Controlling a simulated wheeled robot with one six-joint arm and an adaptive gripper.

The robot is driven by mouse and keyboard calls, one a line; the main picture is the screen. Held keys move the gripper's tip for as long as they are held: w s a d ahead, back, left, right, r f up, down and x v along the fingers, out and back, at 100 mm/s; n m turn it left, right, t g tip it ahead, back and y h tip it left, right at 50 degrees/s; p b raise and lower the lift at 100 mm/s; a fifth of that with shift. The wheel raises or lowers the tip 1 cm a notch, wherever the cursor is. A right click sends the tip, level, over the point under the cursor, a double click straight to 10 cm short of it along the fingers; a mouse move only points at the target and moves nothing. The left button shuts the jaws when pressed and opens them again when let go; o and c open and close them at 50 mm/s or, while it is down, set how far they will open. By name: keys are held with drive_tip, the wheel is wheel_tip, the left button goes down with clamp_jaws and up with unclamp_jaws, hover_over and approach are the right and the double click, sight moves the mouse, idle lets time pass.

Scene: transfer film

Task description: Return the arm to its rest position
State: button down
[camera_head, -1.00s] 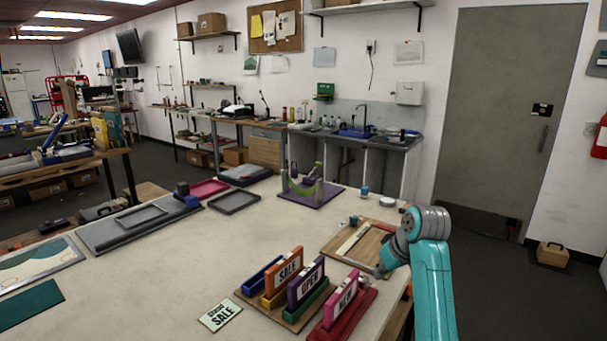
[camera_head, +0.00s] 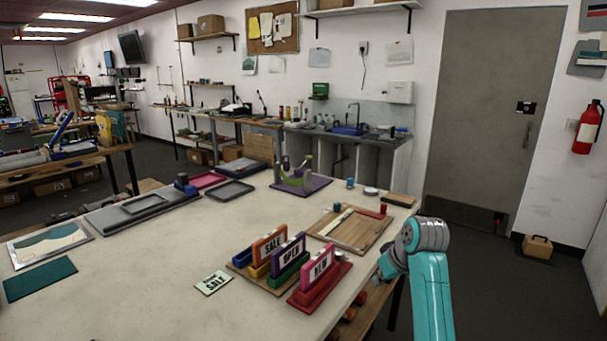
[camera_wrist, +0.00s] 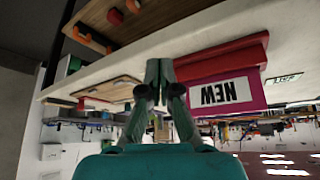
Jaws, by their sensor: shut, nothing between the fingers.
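My gripper shows in the wrist view (camera_wrist: 160,75) with its two fingers together and nothing between them. In the head view my teal arm is at the lower right, beside the table's right edge, and my gripper (camera_head: 378,276) is largely hidden by the wrist there. The pink NEW sign (camera_head: 318,266) stands in a red holder (camera_head: 322,287) to the left of my gripper, apart from it. The NEW sign also shows upside down in the wrist view (camera_wrist: 218,94), right of the fingers.
The white table (camera_head: 150,260) carries OPEN and SALE signs (camera_head: 290,259) in coloured holders, a flat SALE card (camera_head: 214,283) and a wooden board (camera_head: 350,230). A shelf with small items lies under the table's right edge.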

drive_tip(key=s+f+m+t, duration=0.1)
drive_tip(key=s+f, duration=0.4)
drive_tip(key=f, duration=0.3)
drive_tip(key=s+a+f+m+t, duration=0.1)
drive_tip(key=s+f, duration=0.5)
drive_tip(key=f, duration=0.3)
drive_tip(key=s+f+m+t, duration=0.1)
drive_tip(key=s+f, duration=0.4)
drive_tip(key=f, duration=0.3)
drive_tip(key=s+f+t+h, duration=0.15)
drive_tip(key=s+f, duration=0.25)
drive_tip(key=s, duration=0.7)
drive_tip(key=s+r+m+t, duration=0.1)
drive_tip(key=s+r+t, duration=0.15)
drive_tip(key=s, duration=1.65)
drive_tip(key=s+r+t, duration=0.2)
drive_tip(key=s+r, duration=1.2)
drive_tip(key=s, duration=0.1)
drive_tip(key=shift+s+r+m+h, duration=0.25)
drive_tip(key=shift+m+h, duration=0.05)
drive_tip(key=shift+h, duration=0.05)
